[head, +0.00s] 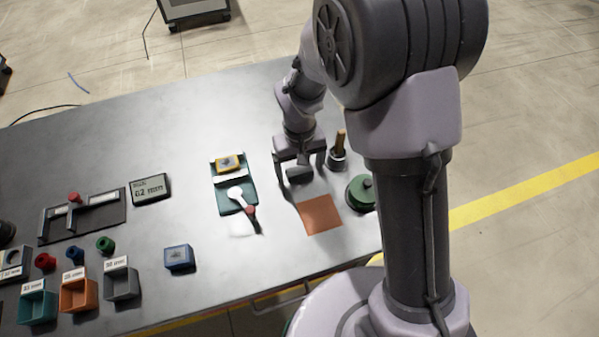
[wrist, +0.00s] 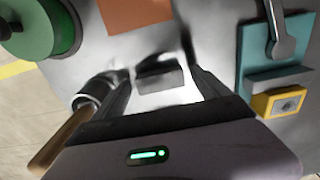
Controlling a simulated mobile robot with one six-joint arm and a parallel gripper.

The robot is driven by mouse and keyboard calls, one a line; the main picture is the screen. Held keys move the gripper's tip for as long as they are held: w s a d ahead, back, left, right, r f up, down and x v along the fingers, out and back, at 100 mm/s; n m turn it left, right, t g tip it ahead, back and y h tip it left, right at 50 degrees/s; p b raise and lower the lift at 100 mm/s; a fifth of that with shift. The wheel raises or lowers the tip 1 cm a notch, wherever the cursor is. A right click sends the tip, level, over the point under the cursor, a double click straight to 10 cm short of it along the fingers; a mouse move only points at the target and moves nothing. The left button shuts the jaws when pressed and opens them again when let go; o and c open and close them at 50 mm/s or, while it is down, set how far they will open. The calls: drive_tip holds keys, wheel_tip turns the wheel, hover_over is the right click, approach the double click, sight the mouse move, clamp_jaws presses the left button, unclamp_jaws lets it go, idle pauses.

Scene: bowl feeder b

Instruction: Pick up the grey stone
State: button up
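The grey stone (head: 299,174) is a small dark grey block on the grey table, seen at the fingertips of my gripper (head: 299,163) in the head view. In the wrist view the stone (wrist: 160,79) lies between the two fingers of my gripper (wrist: 160,76), with its near side partly in shadow. The fingers are spread, one on each side of the stone, and a gap shows at least on the right. I cannot tell how far the fingertips are above the table.
An orange square mat (head: 320,214) lies just in front. A wooden-handled tool in a dark holder (head: 337,160) stands close to the right, with a green round object (head: 361,193) near it. A teal tray (head: 233,201) is to the left. Small bins (head: 78,294) stand further left.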

sight(299, 169)
drive_tip(key=c, duration=1.3)
drive_tip(key=shift+c, duration=0.2)
drive_tip(key=shift+r, duration=0.15)
drive_tip(key=shift+r+p, duration=0.3)
drive_tip(key=shift+r, duration=0.05)
wheel_tip(299, 169, up, 3)
drive_tip(key=shift+f+p, duration=0.1)
drive_tip(key=shift+p, duration=0.75)
drive_tip(key=s+a, duration=0.1)
drive_tip(key=s, duration=0.4)
drive_tip(key=s+a+r+p, duration=0.1)
drive_tip(key=s+a, duration=0.1)
drive_tip(key=s, duration=0.3)
drive_tip(key=s+a+p, duration=0.1)
drive_tip(key=s+a, duration=0.1)
drive_tip(key=s, duration=0.3)
drive_tip(key=shift+s+r, duration=0.1)
drive_tip(key=shift+r, duration=0.05)
